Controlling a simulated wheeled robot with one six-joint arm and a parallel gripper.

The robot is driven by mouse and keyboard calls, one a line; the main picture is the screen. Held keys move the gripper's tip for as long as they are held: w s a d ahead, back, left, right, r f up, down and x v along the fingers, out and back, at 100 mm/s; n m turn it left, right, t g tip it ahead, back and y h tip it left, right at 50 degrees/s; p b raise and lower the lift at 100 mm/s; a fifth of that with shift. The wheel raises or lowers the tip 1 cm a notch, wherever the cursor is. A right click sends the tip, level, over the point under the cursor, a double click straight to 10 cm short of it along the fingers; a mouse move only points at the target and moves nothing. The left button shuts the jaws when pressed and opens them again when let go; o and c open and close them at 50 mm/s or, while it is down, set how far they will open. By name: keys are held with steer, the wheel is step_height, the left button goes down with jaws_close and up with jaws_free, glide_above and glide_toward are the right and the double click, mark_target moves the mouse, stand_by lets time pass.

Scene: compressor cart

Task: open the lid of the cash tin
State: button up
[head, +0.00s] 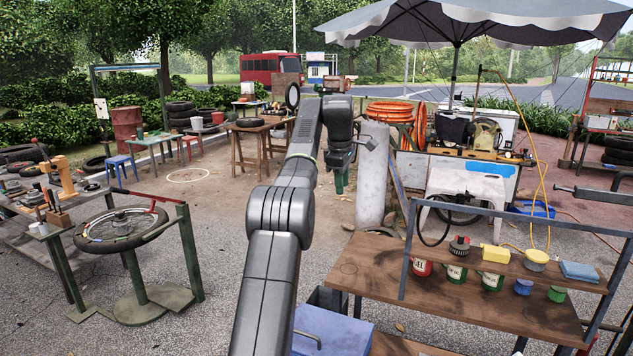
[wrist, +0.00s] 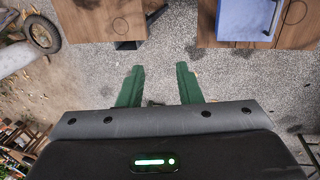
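A blue box (head: 333,331) with a thin bar handle shows at the bottom edge of the head view, partly cut off. It looks like the cash tin, but I cannot be sure. In the wrist view a blue-grey box (wrist: 246,18) with a bar at its right side sits on a brown wooden top, cut off by the upper edge; it seems to be the same box. My gripper (wrist: 160,68) is open and empty, its two green fingers apart over bare ground. The box is up and to the right of them, not touched. In the head view my gripper (head: 339,182) points downward.
A brown workbench (head: 450,284) with a raised shelf of cups and small items stands at the right. A wheel stand (head: 135,245) is at the left. A grey post-like cylinder (head: 371,175) stands behind my gripper. Open paving lies left of my arm.

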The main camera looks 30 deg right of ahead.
steer(key=shift+f, duration=0.15)
steer(key=x, duration=1.3)
steer(key=shift+f, duration=0.25)
steer(key=shift+r, duration=0.1)
